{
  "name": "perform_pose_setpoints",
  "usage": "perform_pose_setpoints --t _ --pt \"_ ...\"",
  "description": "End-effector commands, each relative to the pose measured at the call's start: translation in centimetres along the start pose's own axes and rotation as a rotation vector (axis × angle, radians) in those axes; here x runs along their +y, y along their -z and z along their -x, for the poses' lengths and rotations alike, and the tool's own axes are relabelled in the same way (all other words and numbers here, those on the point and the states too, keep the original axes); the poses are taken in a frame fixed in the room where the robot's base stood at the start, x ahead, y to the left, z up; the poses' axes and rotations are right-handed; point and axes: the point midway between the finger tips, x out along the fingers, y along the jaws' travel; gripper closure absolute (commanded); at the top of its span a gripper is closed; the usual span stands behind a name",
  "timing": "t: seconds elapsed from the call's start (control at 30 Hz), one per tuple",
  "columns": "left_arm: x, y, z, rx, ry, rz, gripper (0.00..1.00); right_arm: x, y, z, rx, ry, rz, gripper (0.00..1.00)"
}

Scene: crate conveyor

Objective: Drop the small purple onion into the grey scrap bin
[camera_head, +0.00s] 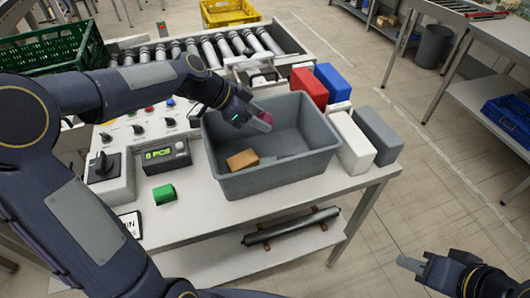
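The small purple onion (265,117) shows as a reddish-purple patch at the fingertips of my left gripper (260,121), mostly hidden by the fingers. The gripper appears shut on it and is over the inside of the grey bin (275,183), below its far rim. The bin is an open tub on the white table, and a brown block (242,159) lies inside it. My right gripper (408,263) is at the lower right, over the floor and away from the table; its finger gap is not clear.
Red (309,89), blue (333,83), white (350,141) and grey (378,136) blocks stand right of the bin. A green block (164,194) and control panel are left. A roller conveyor (210,48) and green crate (65,48) are behind. A dark bin (434,46) stands on the floor.

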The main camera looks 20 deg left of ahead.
Motion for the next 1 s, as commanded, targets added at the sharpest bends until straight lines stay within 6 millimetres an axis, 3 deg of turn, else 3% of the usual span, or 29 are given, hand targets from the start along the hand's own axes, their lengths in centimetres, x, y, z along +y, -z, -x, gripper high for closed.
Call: perform_pose_setpoints --t 0.03,0.2,0.53,1.0 --pt "0.0 0.0 0.0 0.0 0.0 0.0 0.49 0.0 0.0 0.0 0.0 0.0 0.0 0.68" --pt "0.0 0.0 0.0 0.0 0.0 0.0 0.31 0.0 0.0 0.0 0.0 0.0 0.0 0.68" --pt "0.0 0.0 0.6 0.0 0.001 0.0 0.31 0.1 -0.1 -0.1 0.0 0.0 0.0 0.68" --pt "-0.1 -0.1 7.4 0.0 0.002 0.001 0.31 0.4 -0.5 -0.9 0.0 0.0 0.0 0.68"
